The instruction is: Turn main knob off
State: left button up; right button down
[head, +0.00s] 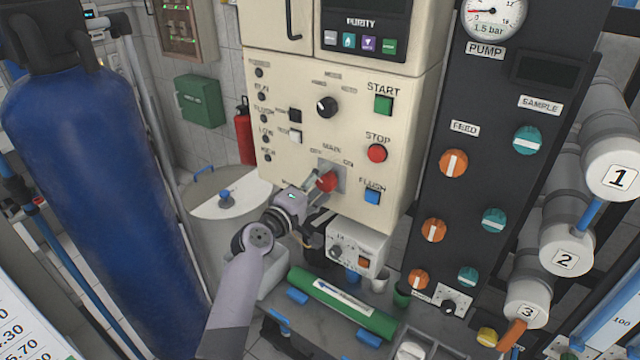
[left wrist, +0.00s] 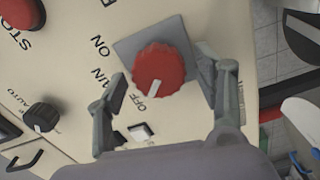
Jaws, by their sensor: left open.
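The red main knob (head: 327,182) sits on a grey square plate on the cream panel (head: 290,195), under the MAIN, OFF and ON labels. In the left wrist view the knob (left wrist: 162,68) shows large, and its white pointer mark is turned toward the OFF label (left wrist: 140,104). My left gripper (head: 317,190) is at the panel, right by the knob. In the left wrist view its open fingers (left wrist: 172,75) appear on either side of the knob, with gaps to it; I cannot tell how deep they reach. My right gripper is not in view.
The green START (head: 383,105), red STOP (head: 376,153) and blue FLUSH (head: 372,196) buttons are right of the knob. A black selector knob (head: 327,107) is above it. A small white box (head: 358,245) stands below. A blue tank (head: 95,170) stands at the left.

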pick_arm(q)
jog(key=v, duration=1.2)
